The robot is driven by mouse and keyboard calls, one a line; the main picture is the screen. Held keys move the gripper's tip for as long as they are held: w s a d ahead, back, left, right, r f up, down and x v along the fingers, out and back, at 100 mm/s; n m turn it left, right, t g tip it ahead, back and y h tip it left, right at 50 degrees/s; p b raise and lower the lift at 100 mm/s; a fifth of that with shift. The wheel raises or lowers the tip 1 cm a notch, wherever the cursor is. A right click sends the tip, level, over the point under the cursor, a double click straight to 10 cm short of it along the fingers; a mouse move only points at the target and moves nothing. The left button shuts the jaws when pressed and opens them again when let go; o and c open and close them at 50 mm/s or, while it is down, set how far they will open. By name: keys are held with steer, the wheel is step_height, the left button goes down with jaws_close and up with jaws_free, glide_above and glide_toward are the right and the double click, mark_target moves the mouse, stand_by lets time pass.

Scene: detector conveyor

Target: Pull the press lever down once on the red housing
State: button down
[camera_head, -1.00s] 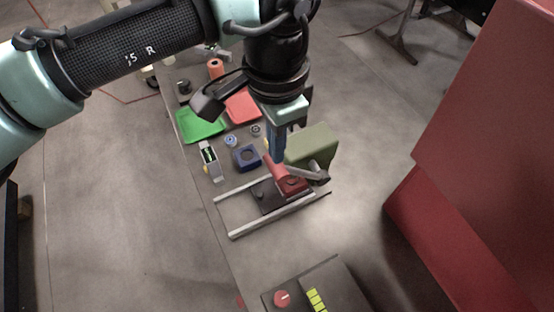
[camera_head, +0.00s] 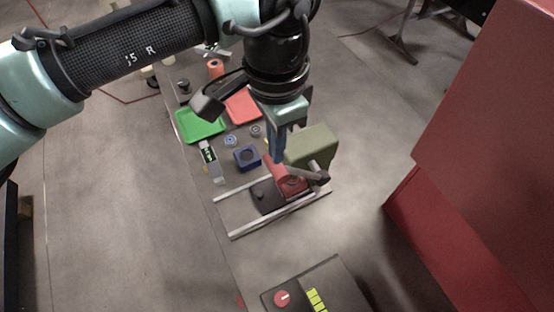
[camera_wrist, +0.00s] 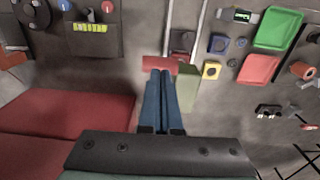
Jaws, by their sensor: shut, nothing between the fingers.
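The red housing (camera_head: 293,187) sits on a dark base between two pale rails. A dark grey lever (camera_head: 319,175) shows at its right side, with a dark end out to the right. My gripper (camera_head: 277,159) points down with its blue fingers together and empty, just above and behind the housing. In the wrist view the closed fingertips (camera_wrist: 160,72) overlap the edge of the red housing (camera_wrist: 155,62). I cannot tell whether they touch the housing or the lever. The lever is not clear in the wrist view, and the fingers hide part of the housing.
An olive block (camera_head: 312,145) stands close behind the housing. A blue square part (camera_head: 247,165), a green tray (camera_head: 200,135) and a red tray (camera_head: 243,106) lie to the left and back. A dark control box (camera_head: 325,283) with a red knob stands in front.

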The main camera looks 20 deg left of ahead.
steer(key=shift+f, duration=0.15)
steer(key=shift+f+b, duration=0.45)
steer(key=shift+f, duration=0.25)
steer(key=shift+s+a+f+b, duration=0.35)
steer(key=shift+s+a+f, duration=0.1)
steer(key=shift+s+f, duration=0.25)
steer(key=shift+f, duration=0.1)
steer(key=shift+s+a+f+b, duration=0.4)
steer(key=shift+s+f+b, duration=0.05)
steer(key=shift+f, duration=0.35)
steer(key=shift+s+a+f+b, duration=0.2)
steer(key=shift+s+f+b, duration=0.1)
steer(key=shift+f, duration=0.15)
steer(key=shift+s+a+f+b, duration=0.15)
steer(key=shift+a+f+b, duration=0.1)
steer(key=shift+f, duration=0.25)
